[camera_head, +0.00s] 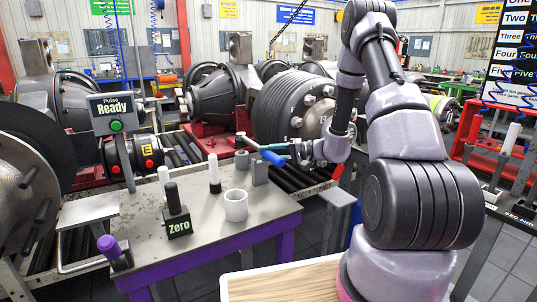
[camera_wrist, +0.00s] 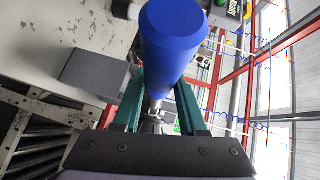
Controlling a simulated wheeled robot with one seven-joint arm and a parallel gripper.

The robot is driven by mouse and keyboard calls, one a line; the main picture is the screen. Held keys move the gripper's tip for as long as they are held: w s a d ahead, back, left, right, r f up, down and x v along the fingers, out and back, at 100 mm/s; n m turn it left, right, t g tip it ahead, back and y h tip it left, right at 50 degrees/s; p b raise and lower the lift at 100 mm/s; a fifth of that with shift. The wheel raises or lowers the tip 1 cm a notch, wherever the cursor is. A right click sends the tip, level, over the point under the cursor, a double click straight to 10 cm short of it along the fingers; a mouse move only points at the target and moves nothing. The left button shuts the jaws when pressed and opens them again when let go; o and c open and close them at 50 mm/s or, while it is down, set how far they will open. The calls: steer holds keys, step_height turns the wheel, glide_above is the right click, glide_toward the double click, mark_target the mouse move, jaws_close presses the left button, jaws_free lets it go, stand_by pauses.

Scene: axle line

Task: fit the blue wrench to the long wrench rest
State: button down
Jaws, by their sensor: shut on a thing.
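The wrench is over the back right of the table, close above two small grey blocks (camera_head: 260,173). One block shows left of the handle in the wrist view (camera_wrist: 95,75). I cannot tell which piece is the long wrench rest.
The grey table (camera_head: 225,225) with purple legs holds a white cup (camera_head: 236,205), a black-handled piece labelled Zero (camera_head: 177,210), white-handled pieces (camera_head: 214,175) and a purple-handled one (camera_head: 110,247). A Ready display (camera_head: 113,112) stands left. Large axle hubs (camera_head: 295,105) stand behind.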

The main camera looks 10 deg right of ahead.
steer(key=shift+f, duration=1.85)
steer(key=shift+c, duration=1.9)
jaws_free()
steer(key=shift+f, duration=0.15)
steer(key=v, duration=1.1)
